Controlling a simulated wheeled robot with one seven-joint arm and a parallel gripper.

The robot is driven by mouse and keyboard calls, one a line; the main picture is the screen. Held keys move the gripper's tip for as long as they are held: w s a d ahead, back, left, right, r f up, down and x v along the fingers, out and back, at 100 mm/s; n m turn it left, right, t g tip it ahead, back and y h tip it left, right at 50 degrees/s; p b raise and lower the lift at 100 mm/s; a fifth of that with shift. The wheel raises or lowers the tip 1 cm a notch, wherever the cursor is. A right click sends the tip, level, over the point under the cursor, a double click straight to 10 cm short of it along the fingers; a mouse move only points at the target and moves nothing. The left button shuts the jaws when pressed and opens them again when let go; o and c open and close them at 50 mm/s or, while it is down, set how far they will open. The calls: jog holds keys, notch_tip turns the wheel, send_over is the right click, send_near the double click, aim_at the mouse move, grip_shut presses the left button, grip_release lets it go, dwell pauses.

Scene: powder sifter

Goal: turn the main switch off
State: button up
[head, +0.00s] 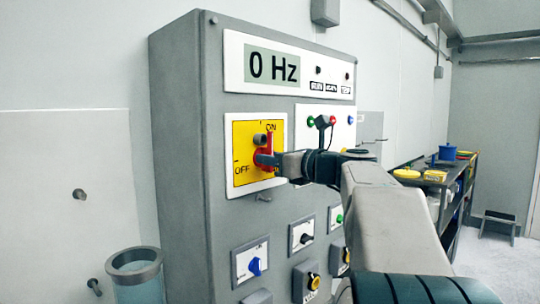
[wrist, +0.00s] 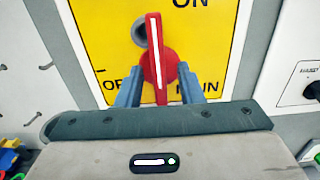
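The main switch is a red rotary handle (wrist: 157,50) with a white line, on a yellow plate (wrist: 95,25). It stands upright and points toward ON. The handle (head: 268,148) also shows in the head view, partly hidden by my gripper, on the yellow plate (head: 244,140) at the upper left of the cabinet front. My gripper (wrist: 158,78) has one blue-grey finger on each side of the handle's lower part. The fingers look open, with a gap between the right finger and the handle. In the head view my gripper (head: 275,160) is right at the handle.
The grey cabinet (head: 180,140) carries a display (head: 272,66) reading 0 Hz, above the switch. Small knobs (head: 254,266) sit below it. A glass cylinder (head: 137,275) stands at the lower left. A shelf with pots (head: 447,153) is at the right.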

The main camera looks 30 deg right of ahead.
jog(key=shift+w, duration=0.1)
grip_shut()
jog(key=shift+n+b, duration=0.3)
jog(key=shift+b, duration=0.05)
jog(key=shift+a+f+n+b, duration=0.1)
jog(key=shift+n+b, duration=2.95)
jog(key=shift+n, duration=1.25)
jog(key=shift+a+f+n+b, duration=0.1)
jog(key=shift+n+b, duration=2.9)
jog(key=shift+n, duration=1.3)
